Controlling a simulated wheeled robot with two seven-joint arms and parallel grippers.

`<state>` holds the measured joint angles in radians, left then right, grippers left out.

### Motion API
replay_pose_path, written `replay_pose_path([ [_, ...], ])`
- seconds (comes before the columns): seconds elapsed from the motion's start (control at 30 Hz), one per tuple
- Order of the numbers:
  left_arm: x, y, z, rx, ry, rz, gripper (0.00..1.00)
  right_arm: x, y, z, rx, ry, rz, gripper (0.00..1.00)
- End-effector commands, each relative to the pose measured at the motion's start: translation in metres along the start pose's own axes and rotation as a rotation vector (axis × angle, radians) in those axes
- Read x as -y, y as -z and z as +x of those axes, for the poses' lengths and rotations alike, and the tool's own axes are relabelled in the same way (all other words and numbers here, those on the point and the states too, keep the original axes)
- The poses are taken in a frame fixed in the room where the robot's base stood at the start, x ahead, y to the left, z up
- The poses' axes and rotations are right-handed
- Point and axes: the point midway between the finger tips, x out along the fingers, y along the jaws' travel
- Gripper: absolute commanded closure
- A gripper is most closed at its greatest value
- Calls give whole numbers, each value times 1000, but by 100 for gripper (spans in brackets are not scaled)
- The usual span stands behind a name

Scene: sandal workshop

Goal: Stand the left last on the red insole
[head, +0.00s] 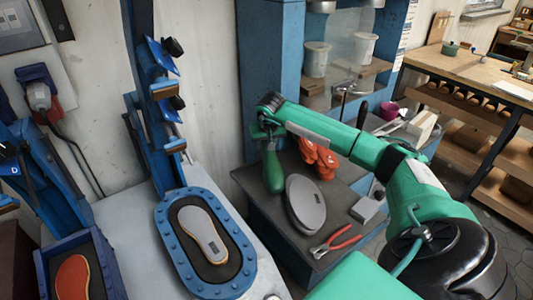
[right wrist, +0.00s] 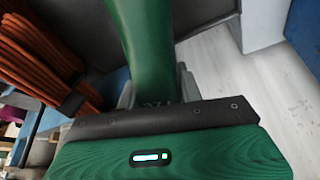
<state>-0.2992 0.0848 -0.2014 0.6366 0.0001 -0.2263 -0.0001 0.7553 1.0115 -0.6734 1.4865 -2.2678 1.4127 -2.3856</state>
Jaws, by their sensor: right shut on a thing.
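My right gripper (head: 268,122) is shut on the green last (head: 274,172), a smooth, rounded green piece that hangs nearly upright below it over the dark bench. In the right wrist view the last (right wrist: 150,40) runs away between the jaws. Its held end is hidden. An orange-red insole (head: 73,277) lies in a blue-edged tray (head: 42,262) at the lower left, well apart from the last and cut off by the frame's bottom edge. My left gripper is not in view.
A grey sole-shaped piece (head: 204,234) lies inside a blue oval frame (head: 165,243). A blue upright (head: 148,95) stands between last and insole.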

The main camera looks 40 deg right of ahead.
Motion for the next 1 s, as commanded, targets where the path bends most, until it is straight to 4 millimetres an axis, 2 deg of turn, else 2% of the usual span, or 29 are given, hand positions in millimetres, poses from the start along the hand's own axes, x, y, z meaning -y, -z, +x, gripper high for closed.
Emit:
replay_pose_path([
  [0.27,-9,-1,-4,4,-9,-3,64,1,-8,19,-2,1,0,86],
  [0.5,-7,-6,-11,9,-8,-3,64,2,-21,50,0,2,1,86],
  [0.87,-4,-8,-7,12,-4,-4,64,1,-23,56,-3,1,0,86],
  [0.9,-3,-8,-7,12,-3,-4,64,1,-23,57,-1,0,0,62],
  [1.0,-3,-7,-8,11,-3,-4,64,1,-23,56,-1,1,0,42],
])
